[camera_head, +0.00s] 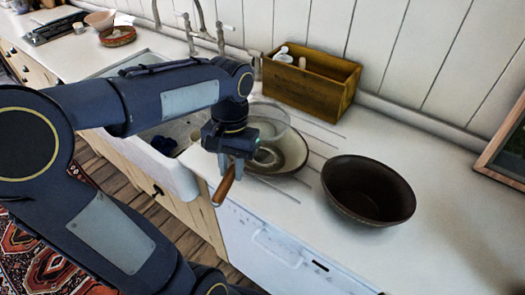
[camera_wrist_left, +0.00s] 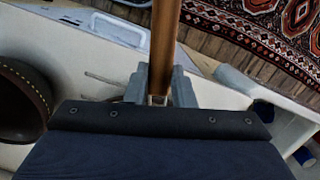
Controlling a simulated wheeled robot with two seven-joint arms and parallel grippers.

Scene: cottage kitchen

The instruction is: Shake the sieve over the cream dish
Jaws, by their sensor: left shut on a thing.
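My left gripper (camera_head: 231,167) is shut on the wooden handle of the sieve (camera_head: 224,188), whose free end points down and toward the counter's front edge. In the left wrist view the brown handle (camera_wrist_left: 163,42) stands between the two grey fingers (camera_wrist_left: 159,88). A pale, see-through round bowl, seemingly the sieve's mesh (camera_head: 270,118), shows just behind the gripper. It overlaps the cream dish (camera_head: 294,160) in the picture; the gap between them cannot be told. My gripper and wrist hide part of both. My right gripper is out of view.
A dark brown bowl (camera_head: 368,192) stands right of the dish; it also shows in the left wrist view (camera_wrist_left: 24,100). A wooden box (camera_head: 310,85) with bottles stands behind by the wall. The sink (camera_head: 165,140) lies left. A framed board (camera_head: 505,150) leans at right.

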